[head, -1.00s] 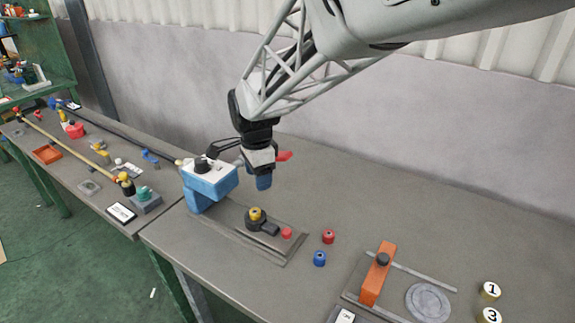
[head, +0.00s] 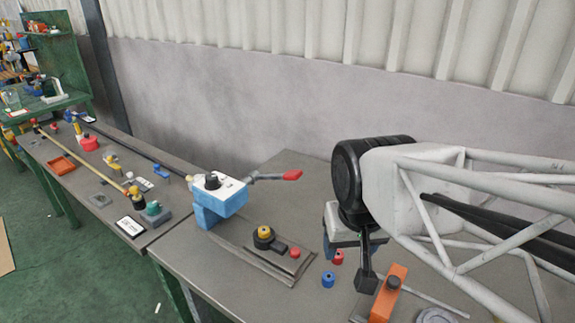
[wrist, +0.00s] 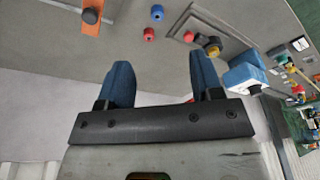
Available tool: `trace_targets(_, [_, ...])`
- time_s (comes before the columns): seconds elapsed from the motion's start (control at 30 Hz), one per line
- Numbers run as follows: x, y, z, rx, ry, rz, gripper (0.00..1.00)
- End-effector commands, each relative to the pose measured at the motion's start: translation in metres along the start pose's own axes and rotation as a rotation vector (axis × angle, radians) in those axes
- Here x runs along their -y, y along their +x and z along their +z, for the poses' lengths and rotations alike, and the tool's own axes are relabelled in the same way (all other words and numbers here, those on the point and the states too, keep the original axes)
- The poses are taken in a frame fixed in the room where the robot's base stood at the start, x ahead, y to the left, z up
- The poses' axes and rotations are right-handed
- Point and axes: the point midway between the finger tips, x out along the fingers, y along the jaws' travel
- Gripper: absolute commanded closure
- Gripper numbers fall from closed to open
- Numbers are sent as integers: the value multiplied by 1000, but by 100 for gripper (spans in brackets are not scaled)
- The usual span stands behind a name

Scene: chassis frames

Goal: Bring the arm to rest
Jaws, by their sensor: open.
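My gripper (wrist: 163,82) shows in the wrist view with its two blue fingers wide apart. Nothing is between them. In the head view the arm reaches in from the right, and its dark wrist and lattice link cover part of the bench.
A red knob (head: 338,257) and a blue knob (head: 328,279) stand on the bench below my arm. A plate with a yellow-topped dark fixture (head: 264,235) lies left of them. An orange block (head: 390,292) is at the lower right. A second bench (head: 100,160) stands left.

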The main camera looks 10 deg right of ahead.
Motion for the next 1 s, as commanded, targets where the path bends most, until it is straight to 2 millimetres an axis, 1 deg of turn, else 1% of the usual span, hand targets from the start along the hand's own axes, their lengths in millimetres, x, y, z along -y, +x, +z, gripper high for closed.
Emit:
trace_targets(0.03, [-2,-1,6,-6,-25,1,40])
trace_targets(0.1, [-4,-1,11,-10,-53,2,40])
trace_targets(0.2, [-5,-1,14,-11,-72,2,40])
trace_targets(1.0, [-4,-1,13,-11,-72,2,40])
